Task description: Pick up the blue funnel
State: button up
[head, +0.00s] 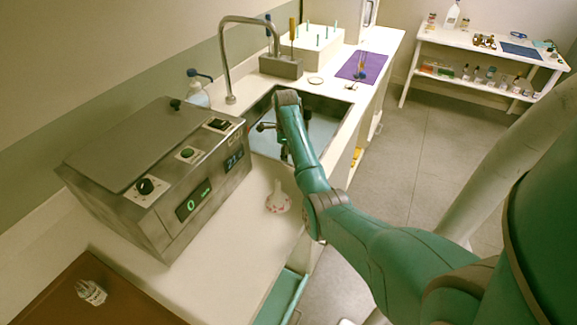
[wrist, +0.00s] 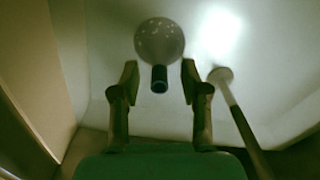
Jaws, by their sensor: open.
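In the wrist view, a round greyish object with a short dark stem (wrist: 159,42) lies ahead of my gripper (wrist: 159,76). It may be the funnel, but the dim light does not show a clear blue. The dark stem points towards me, between the two fingertips, with a gap on each side. My gripper is open and empty. In the head view my gripper (head: 281,138) is down in the sink (head: 322,122), and my arm hides part of the basin. I cannot make out the funnel in the head view.
A long-handled tool (wrist: 236,108) lies right of my right finger. The faucet (head: 226,60) arches beside the sink. A control box (head: 150,170) stands left, and a pinkish-white flask-like item (head: 278,198) stands on the counter in front. A purple mat (head: 350,68) lies beyond the sink.

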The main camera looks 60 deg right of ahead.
jog(key=shift+f, duration=0.1)
grip_shut()
dwell(0.3)
